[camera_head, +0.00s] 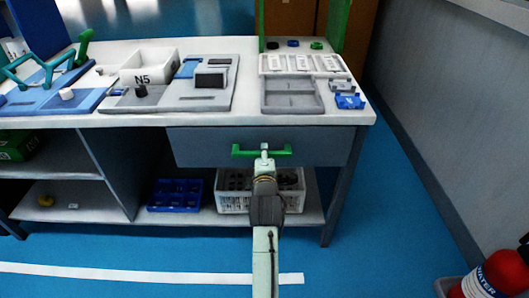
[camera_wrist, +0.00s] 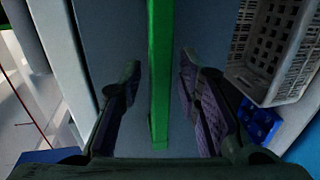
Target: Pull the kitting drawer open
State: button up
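The kitting drawer (camera_head: 320,148) has a grey front under the right part of the workbench, and it looks closed. Its green bar handle (camera_head: 247,152) runs across the front. My gripper (camera_head: 264,152) is at the middle of the handle in the head view. In the wrist view the handle (camera_wrist: 160,70) runs between the two fingers of my gripper (camera_wrist: 160,95), with a gap on each side. The fingers are open, and I see no contact with the handle. In the head view my arm hides part of the handle and the fingertips are too small to read.
A white basket (camera_head: 232,198) and a blue bin (camera_head: 174,195) stand on the shelf below the drawer. The bench top (camera_head: 330,117) holds trays and fixtures. The blue floor before the bench is mostly clear.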

jog(key=shift+w+f, duration=0.1)
jog(key=shift+w, duration=0.5)
jog(key=shift+c, duration=0.6)
grip_shut()
